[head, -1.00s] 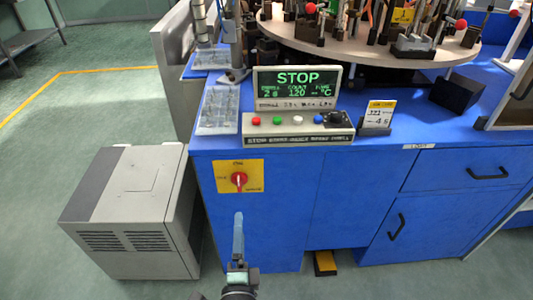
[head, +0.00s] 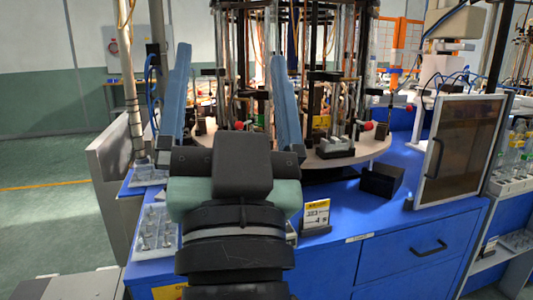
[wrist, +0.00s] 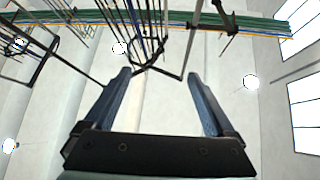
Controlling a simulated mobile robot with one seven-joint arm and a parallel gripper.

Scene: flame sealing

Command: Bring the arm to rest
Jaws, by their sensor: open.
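My gripper (head: 228,95) stands upright in the middle of the head view, its two blue fingers spread wide apart and pointing up. Nothing is between the fingers. In the wrist view my gripper (wrist: 160,95) is also open and empty, facing the ceiling with its pipes and lamps. My gripper and wrist hide the control box and display on the blue bench (head: 345,215), and part of the round turntable (head: 365,153) behind.
A tray of small parts (head: 155,232) lies at the bench's left edge. A price-style sign (head: 316,216) and a black block (head: 381,181) stand on the right, near a framed dark panel (head: 461,148). A grey cabinet (head: 70,287) is on the floor at left. The left floor is open.

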